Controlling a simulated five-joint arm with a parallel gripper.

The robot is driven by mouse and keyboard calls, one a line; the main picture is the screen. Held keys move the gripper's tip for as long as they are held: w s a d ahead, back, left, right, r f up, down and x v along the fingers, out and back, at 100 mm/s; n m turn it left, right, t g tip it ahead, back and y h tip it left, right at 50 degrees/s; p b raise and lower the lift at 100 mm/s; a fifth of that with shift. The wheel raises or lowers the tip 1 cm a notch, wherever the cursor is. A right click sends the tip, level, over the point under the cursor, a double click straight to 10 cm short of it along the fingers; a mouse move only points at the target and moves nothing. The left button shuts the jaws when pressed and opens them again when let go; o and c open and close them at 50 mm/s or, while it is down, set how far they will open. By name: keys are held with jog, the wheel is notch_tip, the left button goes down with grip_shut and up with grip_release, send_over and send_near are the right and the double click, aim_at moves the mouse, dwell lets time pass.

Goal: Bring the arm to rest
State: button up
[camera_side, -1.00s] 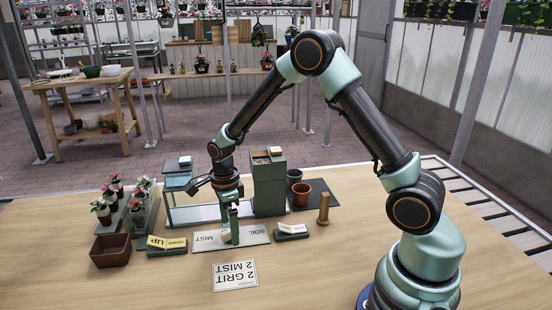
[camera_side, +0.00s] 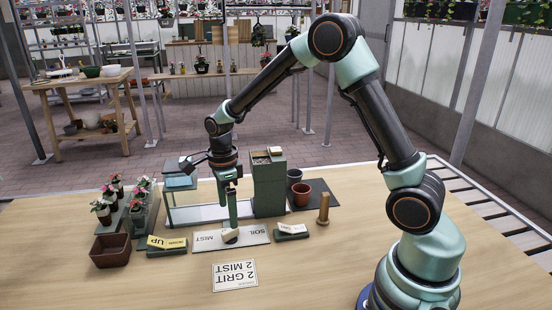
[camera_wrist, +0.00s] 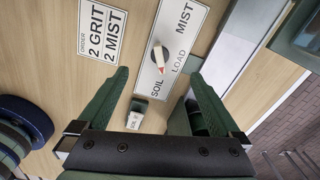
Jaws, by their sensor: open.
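My gripper (camera_side: 231,205) is above the work table, over the white SOIL/LOAD/MIST plate (camera_side: 205,240). In the wrist view its two green fingers (camera_wrist: 160,98) are spread wide with nothing between them. The plate (camera_wrist: 184,50) lies beyond the fingertips, with a dark knob with a pale and red pointer (camera_wrist: 160,60) on it. In the side view the knob (camera_side: 230,235) is just below the fingers. I cannot tell there whether the fingers touch it.
An order card (camera_side: 235,275) reads 2 GRIT, 2 MIST. A brown square pot (camera_side: 110,255), a yellow UP block (camera_side: 166,243), potted flowers (camera_side: 104,213), a green tower (camera_side: 268,190), small pots (camera_side: 301,193) and a wooden peg (camera_side: 323,208) stand around. The table front is clear.

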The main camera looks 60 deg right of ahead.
jog(key=s+r+n+t, duration=0.5)
jog(key=s+r+n, duration=0.9)
jog(key=n, duration=1)
notch_tip(320, 180, up, 3)
jog(key=shift+s+a+f+t, duration=0.2)
jog(key=shift+s+a+t, duration=0.1)
jog(key=shift+s+a, duration=0.15)
jog(key=shift+w+r, duration=0.1)
jog(key=shift+r, duration=0.05)
